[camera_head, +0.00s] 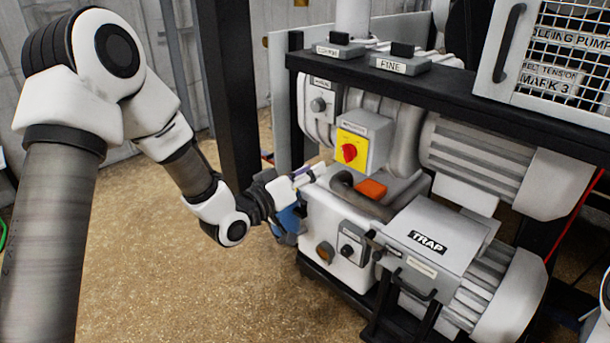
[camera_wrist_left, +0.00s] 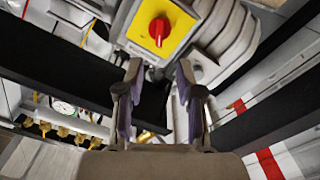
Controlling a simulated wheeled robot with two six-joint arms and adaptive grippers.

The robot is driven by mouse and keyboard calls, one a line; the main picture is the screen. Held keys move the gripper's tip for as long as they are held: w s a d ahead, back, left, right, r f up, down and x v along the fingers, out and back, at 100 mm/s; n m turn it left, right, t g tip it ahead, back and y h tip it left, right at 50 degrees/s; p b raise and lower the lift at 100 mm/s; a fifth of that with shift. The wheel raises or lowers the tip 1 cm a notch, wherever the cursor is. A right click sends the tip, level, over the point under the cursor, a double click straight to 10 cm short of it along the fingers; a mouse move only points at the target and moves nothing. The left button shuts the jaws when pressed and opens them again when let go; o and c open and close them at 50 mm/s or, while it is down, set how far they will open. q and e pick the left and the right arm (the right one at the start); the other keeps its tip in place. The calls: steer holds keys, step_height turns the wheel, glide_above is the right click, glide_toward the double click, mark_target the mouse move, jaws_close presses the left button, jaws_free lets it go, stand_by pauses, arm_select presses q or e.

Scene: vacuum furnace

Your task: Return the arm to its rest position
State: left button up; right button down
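My left arm (camera_head: 190,175) comes in from the left and reaches to the front of the pump unit. My left gripper (camera_head: 308,173) is just below and left of a red rotary switch (camera_head: 349,152) on a yellow plate (camera_head: 346,143). In the left wrist view its two fingers (camera_wrist_left: 157,78) stand apart with nothing held between them. The red switch (camera_wrist_left: 159,28) shows beyond the fingertips, and the gripper looks clear of it. My right gripper is not in view.
A black shelf (camera_head: 440,88) crosses above the switch, with a dark post (camera_head: 229,90) behind my left arm. An orange part (camera_head: 371,189), a pipe and the TRAP box (camera_head: 432,240) lie right of and below the gripper. Open floor (camera_head: 170,270) is at lower left.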

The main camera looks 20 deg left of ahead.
arm_select(q)
steer(key=shift+v, duration=0.9)
steer(key=s+d+f+g+y+p, duration=0.1)
steer(key=s+d+f+g+p, duration=0.1)
steer(key=s+f+g+p, duration=0.5)
steer(key=s+d+f+g+y+p, duration=0.15)
steer(key=s+f, duration=0.35)
steer(key=f, duration=0.7)
steer(key=s+a+f+g+y+p, duration=0.1)
steer(key=s+f+g, duration=0.3)
steer(key=s, duration=0.7)
steer(key=s+a+f+m+g+y+p, duration=0.1)
steer(key=s+f+g, duration=0.3)
steer(key=s, duration=0.7)
steer(key=shift+a+f+m+g+y+p, duration=0.2)
steer(key=shift+a+m+g+y+p, duration=0.15)
steer(key=shift+a+y+p, duration=0.4)
steer(key=shift+d, duration=0.15)
